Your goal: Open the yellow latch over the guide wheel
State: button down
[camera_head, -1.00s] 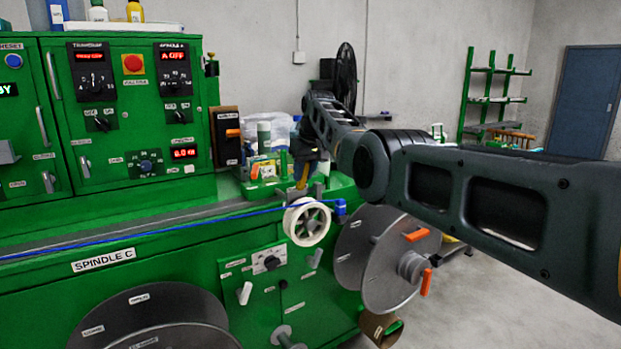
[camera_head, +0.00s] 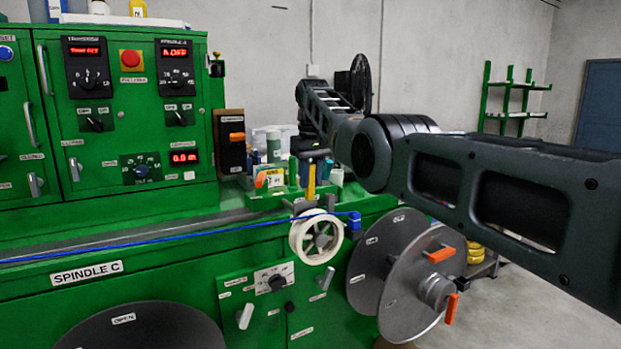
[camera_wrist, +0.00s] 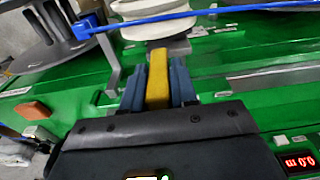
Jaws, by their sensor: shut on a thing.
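The yellow latch (camera_head: 311,180) stands upright just above the white guide wheel (camera_head: 316,238) in the head view. In the wrist view the latch (camera_wrist: 158,80) lies between the two blue fingers of my gripper (camera_wrist: 159,84), which is shut on it. The white guide wheel (camera_wrist: 155,22) shows just beyond the latch, cut by the top edge. The blue cable (camera_head: 150,239) runs along the machine front to the guide wheel and a blue block (camera_head: 354,222) beside it. In the head view my arm hides most of my gripper.
A large grey reel (camera_head: 400,290) with orange handles stands right of the wheel. Bottles and a small green tray (camera_head: 268,200) sit behind the latch. A dark box with an orange switch (camera_head: 231,143) stands to the left. Open floor lies at the right.

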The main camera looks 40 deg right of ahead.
jog(key=shift+f, duration=0.1)
jog(key=c, duration=1)
grip_release()
jog(key=shift+o, duration=0.2)
jog(key=r, duration=0.7)
jog(key=shift+s+a+r+p, duration=0.1)
jog(key=shift+s+r+p, duration=0.1)
jog(key=shift+r+p, duration=0.15)
jog(key=shift+s, duration=0.1)
